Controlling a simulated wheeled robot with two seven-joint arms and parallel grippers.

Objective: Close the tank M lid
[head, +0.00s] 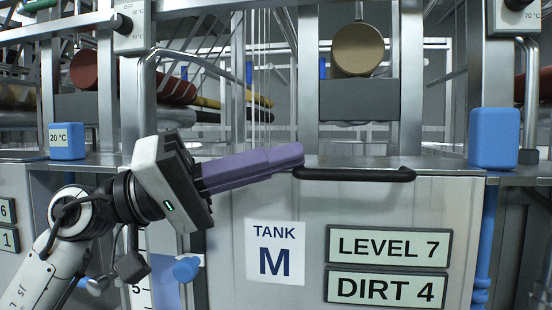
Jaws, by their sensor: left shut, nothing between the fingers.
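Tank M (350,215) is the grey metal tank at the centre, with a "TANK M" label (275,252) on its front. A black bar handle (360,174) runs along its top front edge. I cannot tell from this view how the lid itself lies. My left gripper (298,157) comes in from the left with its purple fingers shut and empty. Its fingertips are at the left end of the black handle and overlap it in the picture; whether they touch is unclear. My right gripper is out of view.
Signs reading "LEVEL 7" (389,245) and "DIRT 4" (386,288) are on the tank front. Blue blocks (494,138) stand at both sides, one marked "20 °C" (67,141). Metal posts (411,80) and a tan roller (358,50) rise behind the handle.

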